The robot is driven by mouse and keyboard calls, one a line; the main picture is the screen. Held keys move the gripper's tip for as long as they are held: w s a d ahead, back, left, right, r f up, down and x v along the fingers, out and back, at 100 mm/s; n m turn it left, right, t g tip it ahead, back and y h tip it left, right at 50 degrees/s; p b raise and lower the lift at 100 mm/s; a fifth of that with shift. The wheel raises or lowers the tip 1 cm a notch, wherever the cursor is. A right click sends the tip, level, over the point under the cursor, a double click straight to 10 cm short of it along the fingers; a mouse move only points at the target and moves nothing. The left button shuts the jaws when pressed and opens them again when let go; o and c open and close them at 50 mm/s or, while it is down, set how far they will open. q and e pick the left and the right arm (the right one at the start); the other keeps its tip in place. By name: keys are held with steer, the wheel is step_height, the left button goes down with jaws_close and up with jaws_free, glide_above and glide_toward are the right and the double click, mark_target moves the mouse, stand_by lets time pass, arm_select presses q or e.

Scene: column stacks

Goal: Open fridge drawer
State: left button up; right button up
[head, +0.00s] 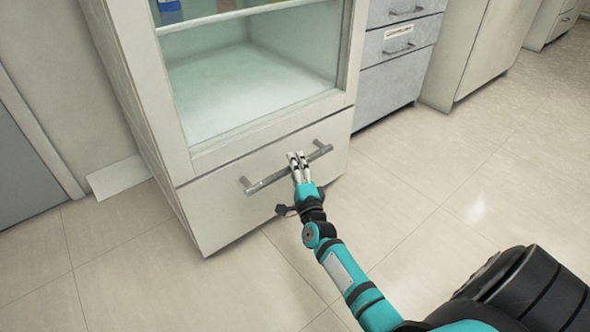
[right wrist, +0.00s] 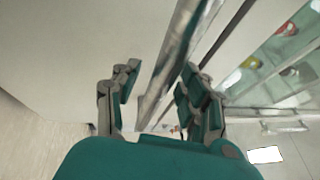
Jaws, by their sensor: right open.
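The fridge drawer (head: 240,207) is the pale bottom front of a tall cabinet with a glass window above it, and it looks shut. Its grey bar handle (head: 268,181) runs across the upper part of the front. My right gripper (head: 297,158) is at the right half of the handle. In the right wrist view, the handle bar (right wrist: 165,80) passes between the two open fingers of the right gripper (right wrist: 155,92), with gaps visible beside it. I cannot tell whether a finger touches it. My left gripper is not in view.
Grey drawers (head: 396,77) with handles stand just right of the fridge. A white sheet or panel (head: 117,177) lies by the wall at left. The tiled floor (head: 440,190) in front and to the right is clear. Shelved items (head: 170,10) show behind the glass.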

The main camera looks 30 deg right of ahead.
steer(key=shift+w, duration=0.1)
jaws_close()
stand_by(0.5)
